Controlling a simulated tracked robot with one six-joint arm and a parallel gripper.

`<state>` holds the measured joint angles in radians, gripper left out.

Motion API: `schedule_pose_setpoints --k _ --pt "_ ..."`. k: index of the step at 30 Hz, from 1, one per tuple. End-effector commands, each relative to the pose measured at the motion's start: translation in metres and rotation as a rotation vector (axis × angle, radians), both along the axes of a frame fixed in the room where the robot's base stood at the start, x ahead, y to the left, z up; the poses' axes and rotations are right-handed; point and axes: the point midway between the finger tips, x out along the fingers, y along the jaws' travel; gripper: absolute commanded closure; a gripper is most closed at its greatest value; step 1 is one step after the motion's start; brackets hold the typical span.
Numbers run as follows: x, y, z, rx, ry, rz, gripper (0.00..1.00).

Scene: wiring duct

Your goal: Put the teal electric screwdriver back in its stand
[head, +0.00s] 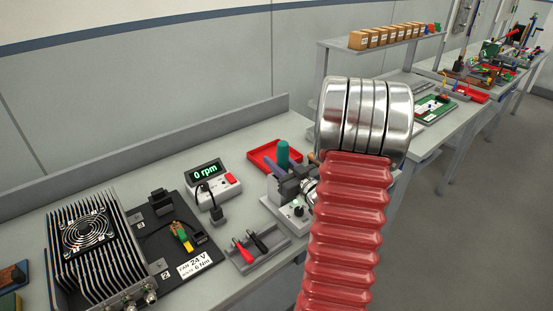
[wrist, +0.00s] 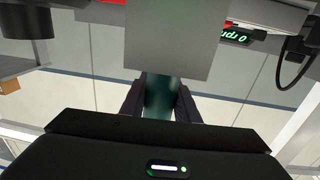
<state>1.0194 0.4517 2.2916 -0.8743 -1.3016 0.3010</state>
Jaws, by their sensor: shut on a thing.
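The teal electric screwdriver (head: 283,153) stands roughly upright in the head view, its rounded top rising above my gripper (head: 280,180). In the wrist view my two dark fingers (wrist: 159,84) are shut on the sides of the teal screwdriver body (wrist: 159,100). A grey block (wrist: 172,40) hides the far end of the screwdriver in the wrist view. I cannot tell whether the screwdriver's lower end is seated.
A red tray (head: 262,157) lies behind the screwdriver. A meter showing "0 rpm" (head: 210,178) stands to the left, with a grey tray of red and black probes (head: 278,258) in front. A finned heat sink (head: 122,275) fills the left. My arm hides the bench on the right.

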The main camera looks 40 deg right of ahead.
Motion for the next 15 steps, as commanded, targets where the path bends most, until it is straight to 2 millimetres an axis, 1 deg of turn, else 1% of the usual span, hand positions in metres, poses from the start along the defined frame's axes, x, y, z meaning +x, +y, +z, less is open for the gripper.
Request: schedule_pose_setpoints --k 4,11,12,15 --pt "0.0 -0.0002 -0.0036 0.0 -0.001 0.0 1.0" --pt "0.0001 -0.0001 -0.0038 0.0 -0.001 0.0 1.0" --pt "0.0001 -0.0001 -0.0038 0.0 -0.001 0.0 0.71" --pt "0.0 -0.0001 -0.0038 0.0 -0.001 0.0 0.64"
